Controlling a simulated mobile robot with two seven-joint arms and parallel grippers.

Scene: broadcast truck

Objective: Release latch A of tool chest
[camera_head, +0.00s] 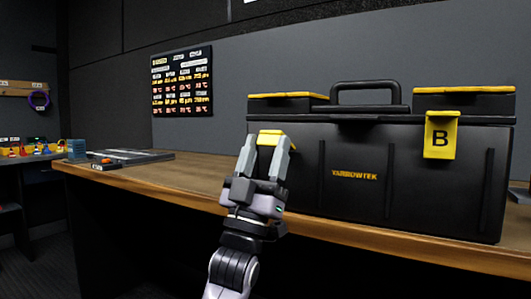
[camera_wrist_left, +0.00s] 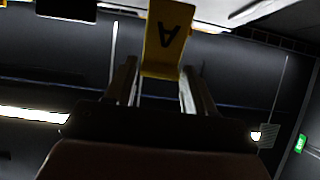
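The black tool chest (camera_head: 356,178) stands on the wooden bench with its lid down. Latch A is the yellow tab (camera_head: 270,138) at the chest's front left, mostly hidden behind my left gripper in the head view. The left wrist view shows latch A (camera_wrist_left: 166,38) with its letter upside down. My left gripper (camera_head: 263,146) has its fingers spread, one on each side of the latch's lower end; whether they touch it is unclear. It also shows in the left wrist view (camera_wrist_left: 160,78). Yellow latch B (camera_head: 440,138) hangs down at the chest's front right. My right gripper is not in view.
The wooden bench (camera_head: 190,180) has free room left of the chest. A flat dark case (camera_head: 135,156) and a small orange-topped item (camera_head: 104,163) lie at its left end. The chest's handle (camera_head: 366,86) stands up on the lid. A label board (camera_head: 182,82) hangs behind.

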